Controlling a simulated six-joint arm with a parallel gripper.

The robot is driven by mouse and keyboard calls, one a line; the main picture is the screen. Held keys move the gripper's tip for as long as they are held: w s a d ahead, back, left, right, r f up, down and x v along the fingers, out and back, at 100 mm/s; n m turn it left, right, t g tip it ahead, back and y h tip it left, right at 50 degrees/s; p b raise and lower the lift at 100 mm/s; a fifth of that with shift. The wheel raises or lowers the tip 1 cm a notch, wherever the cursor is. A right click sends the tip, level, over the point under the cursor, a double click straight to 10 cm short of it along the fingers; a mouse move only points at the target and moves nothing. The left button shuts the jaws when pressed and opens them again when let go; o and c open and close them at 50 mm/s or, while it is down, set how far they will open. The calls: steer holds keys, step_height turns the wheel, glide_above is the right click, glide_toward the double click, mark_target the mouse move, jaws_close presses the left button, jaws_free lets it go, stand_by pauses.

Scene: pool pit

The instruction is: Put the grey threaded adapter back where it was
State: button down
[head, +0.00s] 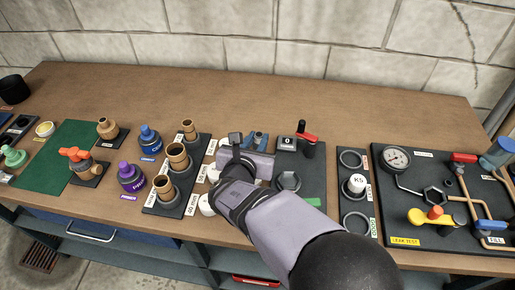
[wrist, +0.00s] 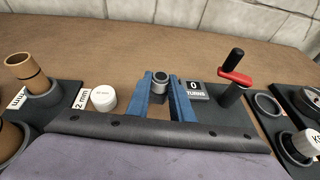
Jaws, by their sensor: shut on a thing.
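The grey threaded adapter (wrist: 160,78) is a short grey cylinder with an open round top. In the wrist view it sits upright between the tips of the two blue fingers of my gripper (wrist: 161,88). My gripper is shut on it. In the head view my gripper (head: 256,138) is over the back part of the dark board (head: 316,172), left of the turns counter. The adapter is small there and partly hidden by the fingers. I cannot tell whether its underside touches anything. A grey ring-shaped holder (head: 288,182) stands on the board in front.
The turns counter (head: 286,143) reads 0, beside a red-handled crank (head: 307,146). White caps (head: 207,204) and a rack of brown fittings (head: 178,157) stand left. A K5 cap (head: 356,184) sits between empty rings on the right. The gauge board (head: 440,195) lies farther right. The back table is clear.

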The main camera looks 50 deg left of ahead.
steer(key=shift+f, duration=1.85)
steer(key=shift+f, duration=0.2)
steer(key=c, duration=1.6)
jaws_free()
steer(key=shift+o, duration=0.2)
steer(key=shift+r, duration=0.15)
steer(key=shift+r, duration=0.15)
steer(key=b+v, duration=0.1)
steer(key=v, duration=1.1)
